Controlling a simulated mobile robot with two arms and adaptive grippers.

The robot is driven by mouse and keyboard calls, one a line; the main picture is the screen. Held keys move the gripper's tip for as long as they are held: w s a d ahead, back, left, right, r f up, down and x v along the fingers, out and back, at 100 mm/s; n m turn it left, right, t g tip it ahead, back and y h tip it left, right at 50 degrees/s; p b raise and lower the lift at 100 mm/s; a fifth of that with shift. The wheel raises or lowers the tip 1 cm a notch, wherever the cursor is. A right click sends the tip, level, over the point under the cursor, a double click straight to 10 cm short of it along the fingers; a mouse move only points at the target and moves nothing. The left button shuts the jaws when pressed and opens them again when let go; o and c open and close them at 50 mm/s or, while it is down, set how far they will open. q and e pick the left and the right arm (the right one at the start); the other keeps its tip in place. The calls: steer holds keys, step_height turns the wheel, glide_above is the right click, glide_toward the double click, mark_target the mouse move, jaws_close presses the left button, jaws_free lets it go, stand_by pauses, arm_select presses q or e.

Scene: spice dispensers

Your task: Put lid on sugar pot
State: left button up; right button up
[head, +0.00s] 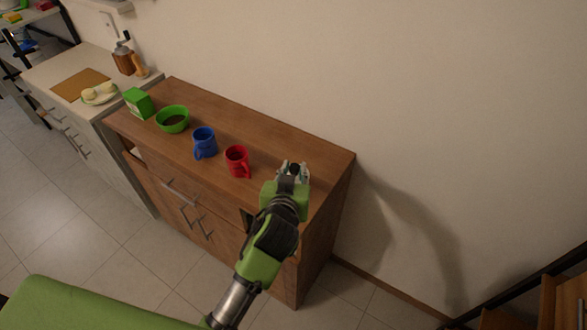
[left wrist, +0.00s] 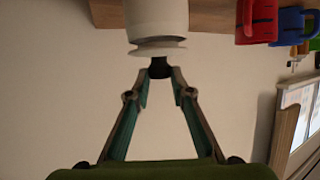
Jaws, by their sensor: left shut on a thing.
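The white sugar pot (left wrist: 158,18) stands on the brown cabinet; the left wrist view shows it upside down. Its pale lid (left wrist: 160,47) with a dark knob (left wrist: 159,67) is right at the pot's mouth. A thin dark gap shows between lid and pot, and I cannot tell whether they touch. My left gripper (left wrist: 159,76) is shut on the lid's knob. In the head view my left gripper (head: 293,170) is at the right part of the cabinet top and mostly hides the pot and lid. My right gripper is not in view.
On the brown cabinet (head: 320,160), left of my gripper, stand a red mug (head: 237,161), a blue mug (head: 204,143), a green bowl (head: 173,119) and a green box (head: 138,102). The wall is behind. The cabinet top's far right corner is clear.

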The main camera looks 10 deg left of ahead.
arm_select(q)
steer(key=shift+f, duration=0.4)
stand_by(0.5)
steer(key=o, duration=1.2)
steer(key=shift+c, duration=0.2)
steer(key=a+v, duration=0.1)
steer(key=v, duration=1.1)
steer(key=shift+d, duration=0.45)
steer(key=shift+r, duration=0.1)
